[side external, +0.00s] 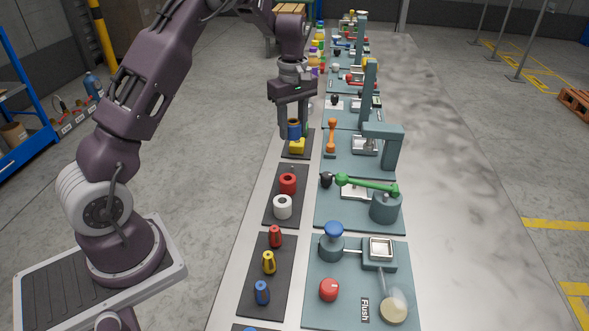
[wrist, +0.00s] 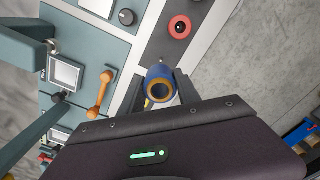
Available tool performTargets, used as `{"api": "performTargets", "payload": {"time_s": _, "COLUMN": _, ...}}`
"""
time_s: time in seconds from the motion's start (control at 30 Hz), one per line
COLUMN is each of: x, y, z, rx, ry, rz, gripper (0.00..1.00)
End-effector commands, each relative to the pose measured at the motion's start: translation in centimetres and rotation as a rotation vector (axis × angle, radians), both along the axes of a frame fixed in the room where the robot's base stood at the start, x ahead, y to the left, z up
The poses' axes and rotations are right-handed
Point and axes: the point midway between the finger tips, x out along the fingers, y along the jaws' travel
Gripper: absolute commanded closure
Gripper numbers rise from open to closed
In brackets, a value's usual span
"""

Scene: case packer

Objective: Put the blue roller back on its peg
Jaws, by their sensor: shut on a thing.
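The blue roller (side external: 294,133) is held upright between the fingers of my gripper (side external: 296,131). In the wrist view the blue roller (wrist: 160,90) shows its dark rim and orange inner ring. A dark plate (side external: 272,215) carries a red roller (side external: 288,184) and a white roller (side external: 282,207). A small bare peg tip (side external: 292,167) shows at the plate's far end, beyond the red roller. The blue roller is beyond that end, apart from the peg. The red roller also shows in the wrist view (wrist: 180,27).
A yellow block (side external: 297,146) sits on a small dark mat below the roller. Teal panels line the right side, with an orange handle (side external: 331,136), a green lever (side external: 366,185) and a tall teal post (side external: 369,95). Red, yellow and blue cones (side external: 268,263) stand nearer.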

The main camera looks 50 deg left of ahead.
Motion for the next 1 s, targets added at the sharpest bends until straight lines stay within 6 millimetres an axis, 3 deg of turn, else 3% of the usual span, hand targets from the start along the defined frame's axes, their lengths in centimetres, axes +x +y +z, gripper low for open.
{"api": "performTargets", "payload": {"time_s": 0.2, "x": -0.3, "y": 0.2, "z": -4.9, "rx": -0.001, "ry": 0.004, "rz": 0.0, "gripper": 1.0}}
{"api": "performTargets", "payload": {"time_s": 0.5, "x": -0.2, "y": 0.1, "z": -9.4, "rx": -0.001, "ry": 0.003, "rz": -0.001, "gripper": 1.0}}
{"api": "performTargets", "payload": {"time_s": 1.0, "x": -0.2, "y": 0.1, "z": -10.3, "rx": -0.001, "ry": 0.001, "rz": 0.0, "gripper": 1.0}}
